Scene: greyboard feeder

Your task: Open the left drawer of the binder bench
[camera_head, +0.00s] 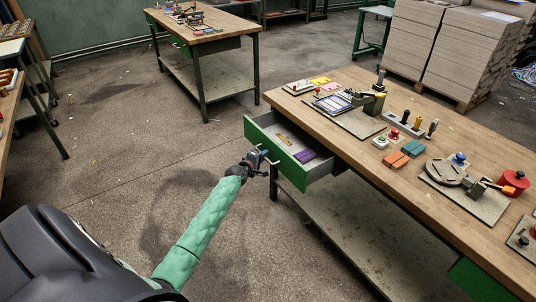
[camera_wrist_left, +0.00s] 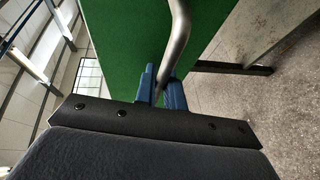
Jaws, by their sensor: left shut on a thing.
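The binder bench (camera_head: 352,155) has a wooden top and stands at the right in the head view. Its left drawer (camera_head: 280,153) has a green front and is pulled out, showing a grey inside. My left gripper (camera_head: 262,160) is at the drawer front. In the left wrist view, the blue fingers of my left gripper (camera_wrist_left: 162,90) are shut on the metal drawer handle (camera_wrist_left: 176,40), close to the green front (camera_wrist_left: 125,40). My right gripper is not in view.
A purple block (camera_head: 304,156) and a tan strip (camera_head: 284,139) lie in the drawer. Tools and coloured pieces stand on the bench top. Another workbench (camera_head: 215,38) stands at the back. The floor left of the drawer is clear.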

